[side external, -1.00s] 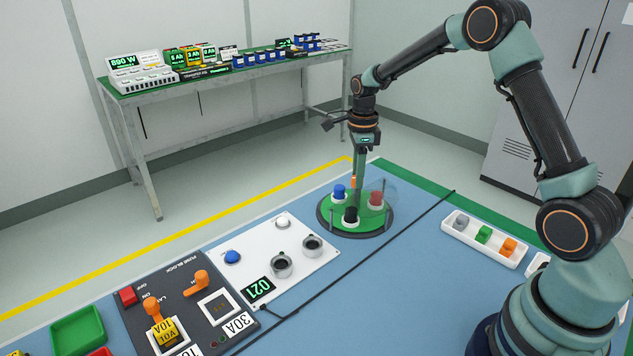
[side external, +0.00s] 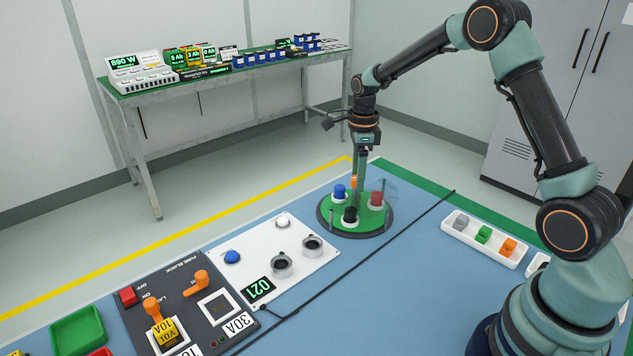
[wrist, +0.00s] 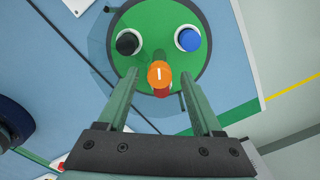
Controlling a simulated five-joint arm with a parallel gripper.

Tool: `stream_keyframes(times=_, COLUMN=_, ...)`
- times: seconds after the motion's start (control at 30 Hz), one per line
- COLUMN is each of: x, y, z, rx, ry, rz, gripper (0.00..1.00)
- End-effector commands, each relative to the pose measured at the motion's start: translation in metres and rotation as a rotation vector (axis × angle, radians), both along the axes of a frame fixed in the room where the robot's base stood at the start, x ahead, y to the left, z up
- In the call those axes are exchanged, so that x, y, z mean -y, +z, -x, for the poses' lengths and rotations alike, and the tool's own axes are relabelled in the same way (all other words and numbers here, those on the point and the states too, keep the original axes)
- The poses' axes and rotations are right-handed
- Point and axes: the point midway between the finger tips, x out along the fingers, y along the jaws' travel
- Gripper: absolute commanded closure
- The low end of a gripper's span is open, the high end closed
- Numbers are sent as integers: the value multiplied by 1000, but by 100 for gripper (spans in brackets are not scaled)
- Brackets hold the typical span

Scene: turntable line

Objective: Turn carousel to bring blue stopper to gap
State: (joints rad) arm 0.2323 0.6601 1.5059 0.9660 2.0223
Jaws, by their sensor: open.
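The carousel (side external: 328,222) is a round green disc with a dark rim, carrying a blue stopper (side external: 339,192), a black stopper (side external: 350,215) and a red stopper (side external: 376,199). In the wrist view the blue stopper (wrist: 188,39) is upper right and the black stopper (wrist: 128,42) upper left; red shows partly behind the orange knob (wrist: 159,77). The knob stands at the disc's middle. My gripper (wrist: 158,73) is open and points down over the knob, which appears between the fingers with space on both sides. I cannot tell the gap's position.
A clear panel (side external: 389,186) stands at the carousel's far right, with thin posts around the rim. A white panel (side external: 305,262) with cups lies to the left, and a white tray (side external: 458,233) of small blocks to the right. A black cable crosses the blue table.

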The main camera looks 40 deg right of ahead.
Motion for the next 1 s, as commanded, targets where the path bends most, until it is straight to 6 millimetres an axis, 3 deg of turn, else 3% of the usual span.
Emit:
stream_keyframes(times=0.13, x=0, y=4, z=0, rx=1, ry=1, rz=1, gripper=33)
stream_keyframes(times=0.27, x=0, y=20, z=-1, rx=3, ry=1, rz=1, gripper=33)
stream_keyframes(times=0.7, x=0, y=103, z=0, rx=3, ry=0, rz=1, gripper=33)
stream_keyframes(times=1.0, x=0, y=121, z=1, rx=0, ry=0, rz=0, gripper=33)
